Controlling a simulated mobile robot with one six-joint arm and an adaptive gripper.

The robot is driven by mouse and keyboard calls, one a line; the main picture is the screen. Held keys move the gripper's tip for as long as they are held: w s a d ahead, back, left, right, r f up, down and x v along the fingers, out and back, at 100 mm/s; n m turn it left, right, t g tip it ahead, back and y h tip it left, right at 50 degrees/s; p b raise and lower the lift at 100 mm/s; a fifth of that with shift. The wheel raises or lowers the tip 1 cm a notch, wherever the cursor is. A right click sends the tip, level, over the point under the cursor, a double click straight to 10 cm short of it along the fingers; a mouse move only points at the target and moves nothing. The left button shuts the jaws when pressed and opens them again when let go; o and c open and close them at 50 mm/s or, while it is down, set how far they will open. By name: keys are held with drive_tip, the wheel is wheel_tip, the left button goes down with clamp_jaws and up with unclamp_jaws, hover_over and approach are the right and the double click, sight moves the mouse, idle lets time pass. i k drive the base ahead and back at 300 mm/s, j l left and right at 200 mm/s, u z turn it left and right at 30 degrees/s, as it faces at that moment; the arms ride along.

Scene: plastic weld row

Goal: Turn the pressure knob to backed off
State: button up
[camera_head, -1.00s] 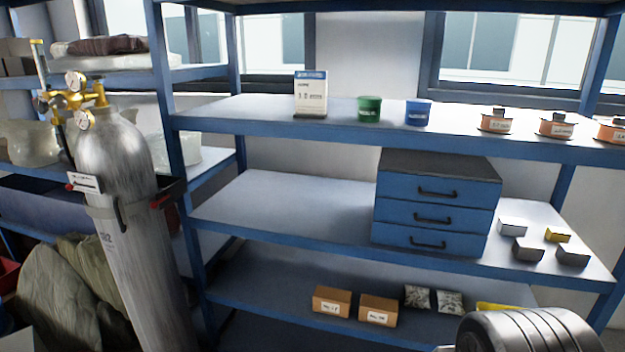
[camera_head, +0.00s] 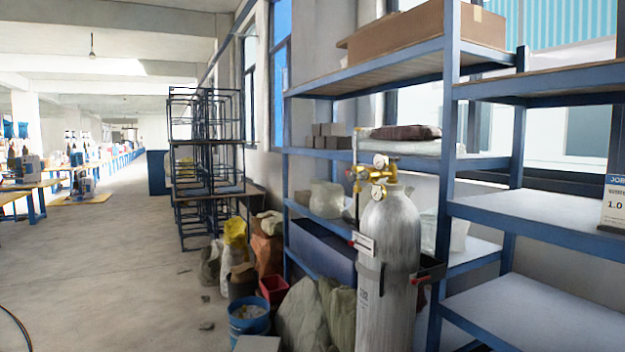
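A grey gas cylinder (camera_head: 388,265) stands upright in front of the blue shelving, right of centre in the head view. A brass regulator (camera_head: 375,175) with two round gauges sits on top of it. The pressure knob cannot be clearly told apart from the other brass parts at this size, so its setting cannot be read. A small white tag (camera_head: 363,243) hangs on the cylinder's left side. My gripper is not in view.
Blue shelving (camera_head: 448,190) stands behind and right of the cylinder. A black rack (camera_head: 205,150) stands farther back. The aisle floor (camera_head: 130,260) at left is mostly clear.

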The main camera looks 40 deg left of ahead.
sight(352, 174)
drive_tip(key=u, duration=1.25)
drive_tip(key=i+j, duration=0.25)
